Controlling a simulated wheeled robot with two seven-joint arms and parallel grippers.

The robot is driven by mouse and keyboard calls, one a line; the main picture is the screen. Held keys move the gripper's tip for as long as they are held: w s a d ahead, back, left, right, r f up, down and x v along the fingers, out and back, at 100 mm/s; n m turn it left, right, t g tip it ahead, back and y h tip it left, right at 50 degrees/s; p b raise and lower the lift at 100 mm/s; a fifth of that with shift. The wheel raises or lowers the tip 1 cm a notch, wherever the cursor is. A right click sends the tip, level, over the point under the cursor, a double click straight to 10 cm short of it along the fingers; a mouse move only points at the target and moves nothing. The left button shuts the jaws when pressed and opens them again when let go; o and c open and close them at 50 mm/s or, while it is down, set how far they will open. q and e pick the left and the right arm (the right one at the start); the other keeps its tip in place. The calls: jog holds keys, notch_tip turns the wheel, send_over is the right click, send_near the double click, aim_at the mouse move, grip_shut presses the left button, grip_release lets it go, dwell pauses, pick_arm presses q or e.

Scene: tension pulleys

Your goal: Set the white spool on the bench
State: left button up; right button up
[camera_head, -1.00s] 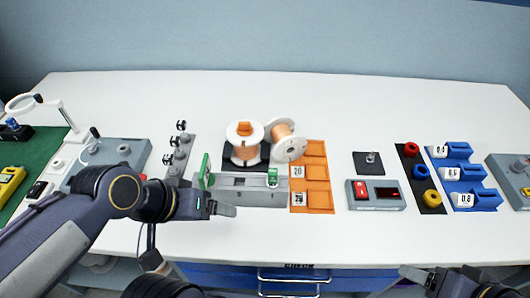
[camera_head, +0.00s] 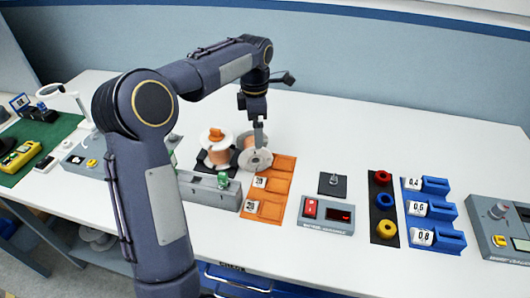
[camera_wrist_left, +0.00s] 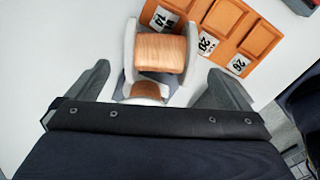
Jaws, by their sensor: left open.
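Two white-flanged spools wound with copper-coloured wire are at the bench's middle. One stands upright on a dark pad (camera_head: 216,150) with an orange knob on top. The other lies on its side just right of it, its round flange (camera_head: 257,160) facing front right. My left gripper (camera_head: 259,140) points down over the lying spool and partly covers it. In the left wrist view the open fingers (camera_wrist_left: 160,85) are on either side of a copper winding (camera_wrist_left: 160,52), with gaps to both flanges. Contact is not visible. My right gripper is out of view.
An orange tray (camera_head: 268,188) with numbered compartments lies right of the spools. A grey fixture (camera_head: 210,190) with a green part is in front. A box with a red switch (camera_head: 326,214) and blue holders (camera_head: 430,211) are farther right. The back bench is clear.

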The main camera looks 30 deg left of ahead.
aim_at(253, 143)
pick_arm(q)
jog(key=f, duration=0.6)
jog(key=shift+s+a+f+p, duration=0.25)
jog(key=shift+s+a+p, duration=0.05)
jog(key=shift+a+p, duration=0.05)
jog(key=shift+f, duration=0.55)
jog(key=shift+r, duration=0.15)
jog(key=c, duration=1.3)
